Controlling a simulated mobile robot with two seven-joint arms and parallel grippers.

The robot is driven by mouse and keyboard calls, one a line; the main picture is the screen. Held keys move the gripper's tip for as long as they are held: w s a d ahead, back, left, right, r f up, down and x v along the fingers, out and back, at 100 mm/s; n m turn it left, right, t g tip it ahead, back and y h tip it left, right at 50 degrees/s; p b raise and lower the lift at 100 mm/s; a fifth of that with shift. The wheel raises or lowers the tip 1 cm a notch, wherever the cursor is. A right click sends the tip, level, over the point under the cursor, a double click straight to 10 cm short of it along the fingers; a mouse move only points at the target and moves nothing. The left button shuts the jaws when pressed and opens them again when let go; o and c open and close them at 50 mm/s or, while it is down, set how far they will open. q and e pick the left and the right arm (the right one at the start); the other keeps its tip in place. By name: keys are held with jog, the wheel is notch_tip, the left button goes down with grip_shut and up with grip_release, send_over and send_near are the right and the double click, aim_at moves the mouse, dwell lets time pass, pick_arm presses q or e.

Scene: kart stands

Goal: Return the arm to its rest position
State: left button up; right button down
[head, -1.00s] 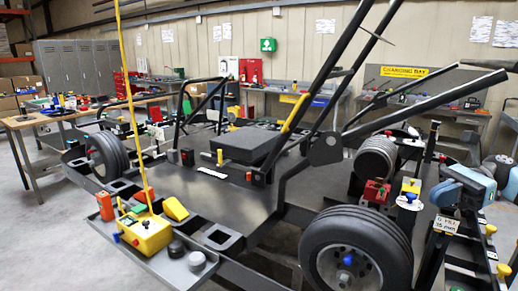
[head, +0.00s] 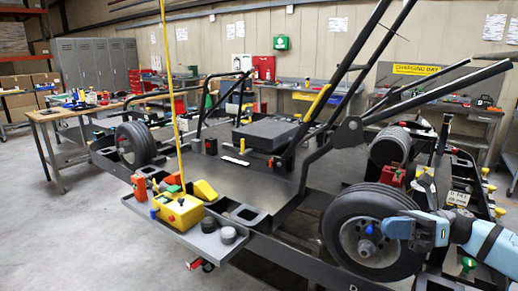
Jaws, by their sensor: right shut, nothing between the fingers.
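My right arm comes in from the right edge in the head view, with blue and grey links. Its dark right gripper (head: 400,228) is in front of the kart's near wheel (head: 372,235), by the blue hub nut (head: 369,230). The gripper is shut, with nothing seen between its fingers. I cannot tell from this view whether it touches the wheel. My left gripper and left arm are not in view.
The black kart frame (head: 265,185) fills the middle. A grey side tray (head: 195,235) holds a yellow control box (head: 180,210) and knobs. A wooden workbench (head: 75,112) and lockers (head: 97,65) stand at the back left. The floor at the lower left is clear.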

jog(key=s+a+f+m+t+h+b, duration=0.1)
jog(key=s+a+f+m+t+b, duration=0.15)
jog(key=a+f+m+t, duration=0.8)
jog(key=s+a+f+m+t+h+b, duration=0.25)
jog(key=s+f+m+t, duration=0.4)
jog(key=m, duration=0.95)
jog(key=s+d+f+m+g+h+b, duration=0.1)
jog(key=s+f+m+g+h+b, duration=0.1)
jog(key=s+f+m+h, duration=0.6)
jog(key=s+f+m+g+h+b, duration=0.1)
jog(key=s+f+m+g+h, duration=0.2)
jog(key=f+m, duration=0.95)
pick_arm(q)
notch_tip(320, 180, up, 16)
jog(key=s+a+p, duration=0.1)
jog(key=p, duration=2.9)
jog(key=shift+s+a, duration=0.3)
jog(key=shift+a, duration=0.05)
pick_arm(e)
jog(key=s+d+r, duration=0.1)
jog(key=r, duration=0.8)
jog(key=s+d+r+h, duration=0.1)
jog(key=s+r, duration=0.1)
jog(key=r, duration=0.7)
jog(key=shift+d, duration=0.35)
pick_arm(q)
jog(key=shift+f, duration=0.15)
pick_arm(e)
jog(key=shift+s+f, duration=0.1)
jog(key=shift+f, duration=0.05)
